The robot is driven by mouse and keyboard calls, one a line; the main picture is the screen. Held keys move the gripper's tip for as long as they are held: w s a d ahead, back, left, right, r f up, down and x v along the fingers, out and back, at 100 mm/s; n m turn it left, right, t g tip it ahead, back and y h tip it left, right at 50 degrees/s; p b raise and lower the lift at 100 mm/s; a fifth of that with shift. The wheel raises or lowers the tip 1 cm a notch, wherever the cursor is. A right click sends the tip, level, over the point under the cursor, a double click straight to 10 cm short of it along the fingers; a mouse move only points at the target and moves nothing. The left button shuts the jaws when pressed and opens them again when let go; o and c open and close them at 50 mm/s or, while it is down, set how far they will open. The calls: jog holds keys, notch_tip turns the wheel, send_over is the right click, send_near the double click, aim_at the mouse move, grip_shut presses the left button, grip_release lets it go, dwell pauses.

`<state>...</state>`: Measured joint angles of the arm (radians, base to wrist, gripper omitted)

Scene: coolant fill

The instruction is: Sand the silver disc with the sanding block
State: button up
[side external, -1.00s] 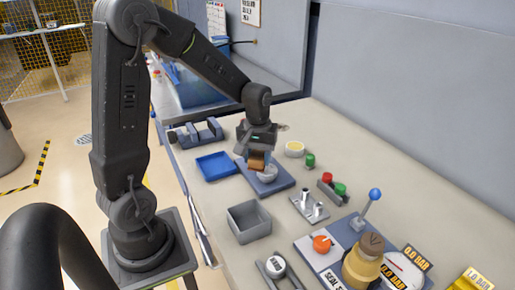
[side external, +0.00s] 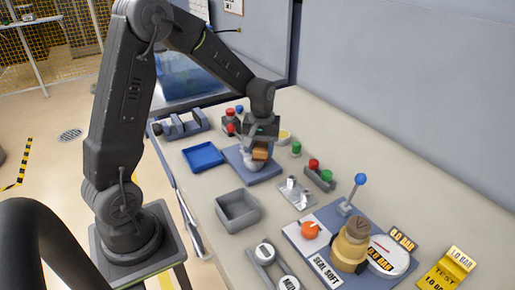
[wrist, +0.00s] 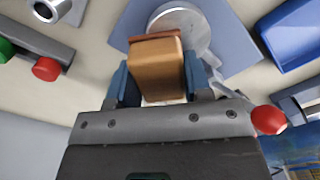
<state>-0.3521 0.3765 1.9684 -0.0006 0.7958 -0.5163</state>
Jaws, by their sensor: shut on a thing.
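My gripper (side external: 261,142) is shut on the sanding block (side external: 261,152), a tan-orange block. In the wrist view the block (wrist: 155,70) sits between the blue fingers of my gripper (wrist: 163,85), with a red-brown layer on its far face. The silver disc (side external: 251,164) is on a blue-grey plate (side external: 270,174). The block is over the right side of the disc in the side view and hides part of it. In the wrist view the disc (wrist: 196,30) shows behind and beside the block. I cannot tell whether the block touches it.
A blue tray (side external: 203,156) lies left of the plate and a grey bin (side external: 236,211) in front. A red-and-green button box (side external: 319,176) and a metal bracket with pegs (side external: 296,194) stand to the right. A red-topped box (side external: 230,124) stands close behind my gripper.

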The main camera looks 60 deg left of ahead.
jog(key=shift+s, duration=2.8)
notch_tip(320, 180, up, 8)
